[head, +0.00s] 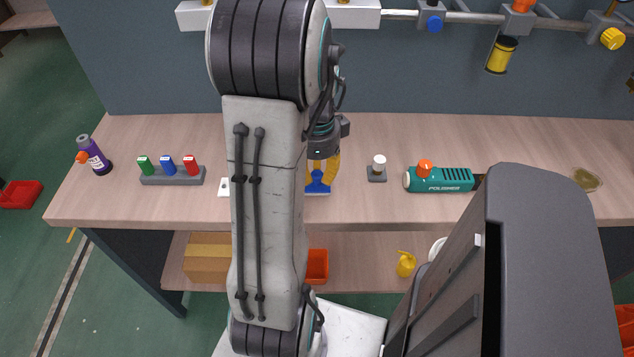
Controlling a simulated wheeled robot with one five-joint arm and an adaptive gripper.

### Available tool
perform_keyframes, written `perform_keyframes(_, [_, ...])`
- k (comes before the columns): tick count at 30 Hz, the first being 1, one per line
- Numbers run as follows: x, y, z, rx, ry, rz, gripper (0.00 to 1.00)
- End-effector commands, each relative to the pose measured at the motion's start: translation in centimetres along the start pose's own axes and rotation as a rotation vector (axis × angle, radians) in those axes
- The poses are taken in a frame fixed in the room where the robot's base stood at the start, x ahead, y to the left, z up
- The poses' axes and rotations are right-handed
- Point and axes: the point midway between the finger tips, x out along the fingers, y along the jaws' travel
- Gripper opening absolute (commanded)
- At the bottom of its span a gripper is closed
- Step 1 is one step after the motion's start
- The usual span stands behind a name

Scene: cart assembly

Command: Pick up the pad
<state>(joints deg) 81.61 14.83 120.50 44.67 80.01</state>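No thing that I can surely name as the pad shows in the head view; my arm hides part of the bench. My gripper (322,176), with yellow fingers, points down at the bench just right of my arm link. A small blue object (318,187) sits right at the fingers, on or against a pale flat piece at bench level. Whether the fingers touch it or are closed on it cannot be told. A white flat edge (224,187) shows left of my arm; whether it belongs to the same piece is hidden.
On the bench (380,210) stand a purple bottle (97,160), a grey rack (172,177) with green, blue and red pieces, a white-topped post (378,168) and a teal polisher (445,180). A brown disc (587,179) lies far right. A rail (470,18) runs above.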

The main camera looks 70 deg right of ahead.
Motion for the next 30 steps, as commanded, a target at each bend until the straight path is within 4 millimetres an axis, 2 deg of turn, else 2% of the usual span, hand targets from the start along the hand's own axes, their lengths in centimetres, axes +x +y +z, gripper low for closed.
perform_keyframes(1, [0.0,0.0,0.0,0.000,0.000,0.000,0.14])
perform_keyframes(6, [0.0,0.0,0.0,0.000,0.000,0.000,0.00])
perform_keyframes(20, [-0.4,0.0,0.0,0.000,0.000,0.001,0.00])
perform_keyframes(26, [-2.3,-0.1,0.0,0.000,0.001,-0.004,0.00])
perform_keyframes(30, [-4.4,-0.1,0.0,0.000,0.001,-0.005,0.00])
